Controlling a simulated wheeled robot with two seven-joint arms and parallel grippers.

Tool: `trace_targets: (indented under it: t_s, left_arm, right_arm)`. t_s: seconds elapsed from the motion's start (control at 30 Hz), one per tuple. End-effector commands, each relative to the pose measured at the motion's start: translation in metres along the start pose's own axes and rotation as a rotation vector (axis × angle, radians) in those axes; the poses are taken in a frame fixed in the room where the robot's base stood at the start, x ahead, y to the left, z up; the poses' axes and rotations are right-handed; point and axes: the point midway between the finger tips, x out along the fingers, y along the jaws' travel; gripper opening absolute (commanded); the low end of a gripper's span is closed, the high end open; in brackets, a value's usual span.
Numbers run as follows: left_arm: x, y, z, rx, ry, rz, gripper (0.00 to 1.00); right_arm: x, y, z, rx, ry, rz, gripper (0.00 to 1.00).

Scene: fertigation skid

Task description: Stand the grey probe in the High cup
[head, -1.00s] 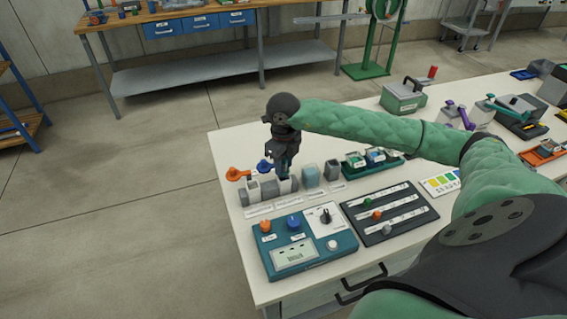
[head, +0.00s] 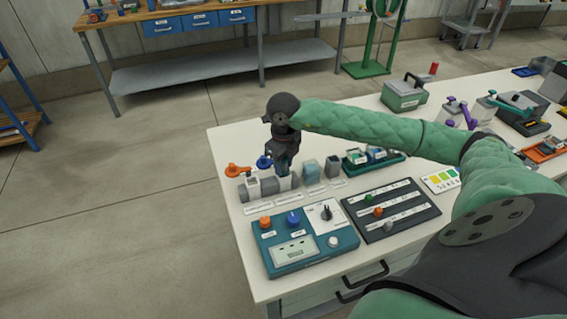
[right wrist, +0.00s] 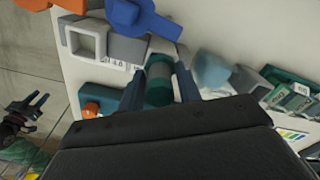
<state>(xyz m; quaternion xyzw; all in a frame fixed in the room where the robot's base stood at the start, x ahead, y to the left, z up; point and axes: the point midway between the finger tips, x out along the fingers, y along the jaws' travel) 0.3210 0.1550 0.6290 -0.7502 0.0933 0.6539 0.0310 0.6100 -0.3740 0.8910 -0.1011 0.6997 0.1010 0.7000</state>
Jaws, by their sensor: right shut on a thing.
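My right gripper (head: 284,168) is shut on a short cylinder, grey at one end and dark teal at the other, which I take for the grey probe (right wrist: 159,72). It stands out between the two fingers in the right wrist view. The gripper is low over the row of cups at the table's left end. A pale square cup (right wrist: 87,42) and a teal cup (head: 311,173) flank it, with a grey cup (head: 333,168) further right. The cup labels are unreadable, so I cannot tell which is High. My left gripper (right wrist: 31,108) looks open and empty, away from the table.
An orange lever (head: 236,170) and a blue lever (head: 264,162) rise by the cups. A teal control box (head: 303,240) and a dark slider board (head: 390,209) lie in front. A green tray (head: 373,163) stands right of the cups.

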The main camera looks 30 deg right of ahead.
Motion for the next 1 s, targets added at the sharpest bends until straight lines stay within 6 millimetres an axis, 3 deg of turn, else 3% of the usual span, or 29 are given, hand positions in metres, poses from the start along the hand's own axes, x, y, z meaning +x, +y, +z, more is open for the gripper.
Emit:
trace_targets:
  t_s: [0.33,0.37,0.47,0.5,1.0]
  left_arm:
    - [0.001,-0.003,0.003,0.005,-0.005,-0.006,0.36]
    - [0.001,-0.004,0.003,0.006,-0.006,-0.007,0.36]
    - [0.001,-0.004,0.003,0.007,-0.006,-0.009,0.36]
    - [0.001,-0.005,0.004,0.008,-0.006,-0.009,0.36]
    - [-0.002,-0.001,0.002,0.002,-0.003,-0.002,0.36]
  right_arm:
    - [0.000,0.000,0.000,0.000,0.000,0.000,0.09]
    - [0.000,0.000,0.000,0.000,0.000,0.000,0.38]
    - [0.000,0.000,0.000,0.000,0.000,0.000,0.58]
    - [0.000,0.000,0.000,0.000,0.000,0.000,0.59]
    - [-0.010,0.000,0.000,0.000,-0.001,0.000,0.59]
